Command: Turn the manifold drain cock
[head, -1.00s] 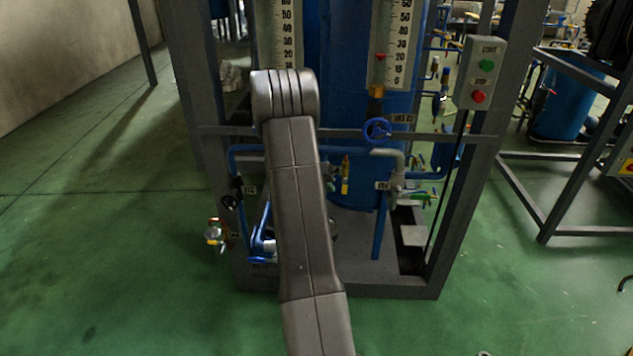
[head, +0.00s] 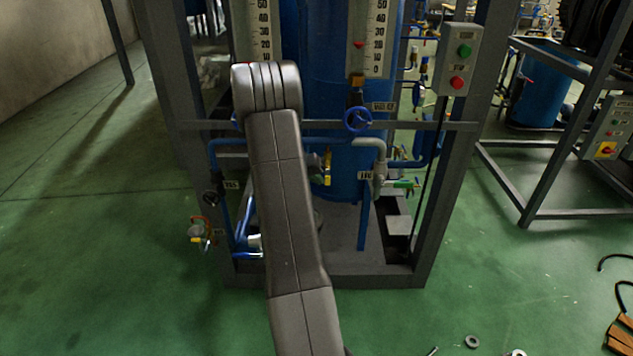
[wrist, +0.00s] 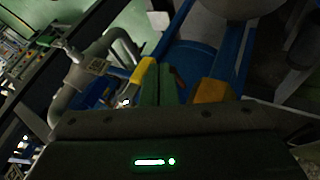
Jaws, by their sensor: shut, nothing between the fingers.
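Candidates for the drain cock are a green-levered cock (head: 404,184) on the grey pipe at lower right and a small yellow fitting (head: 327,167) beside my arm. I cannot tell which one is the manifold drain cock. Yellow and blue parts (wrist: 210,90) lie close right of the fingers.
A blue handwheel (head: 357,119) and grey pipe elbow (head: 370,147) sit above the lower fittings. Grey frame posts (head: 453,150) bound the rig. A start/stop box (head: 458,60) hangs on the right post. A small fitting (head: 197,231) sticks out at lower left. Green floor is clear on the left.

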